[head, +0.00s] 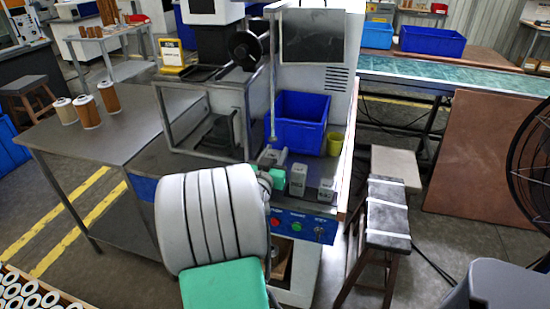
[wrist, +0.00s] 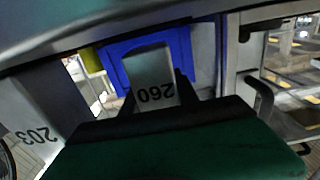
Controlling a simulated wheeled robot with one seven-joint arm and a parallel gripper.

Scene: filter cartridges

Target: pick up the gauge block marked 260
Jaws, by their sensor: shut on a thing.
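The gauge block marked 260 (wrist: 150,68) is a grey block, upside down in the wrist view, with its number facing the camera. My gripper (wrist: 155,84) is shut on it, with one dark finger on each side. In the head view the light block (head: 272,157) shows just beyond my green gripper (head: 267,168), which hides part of it. I cannot tell whether its base touches the bench. A second block, marked 203 (wrist: 35,130), stands apart at the left of the wrist view.
Two grey blocks (head: 298,180) and (head: 326,190) stand right of my gripper near the bench's front edge, above the control panel (head: 305,227). A blue bin (head: 300,135) and a yellow cup (head: 334,144) stand behind. A metal frame (head: 205,137) stands left.

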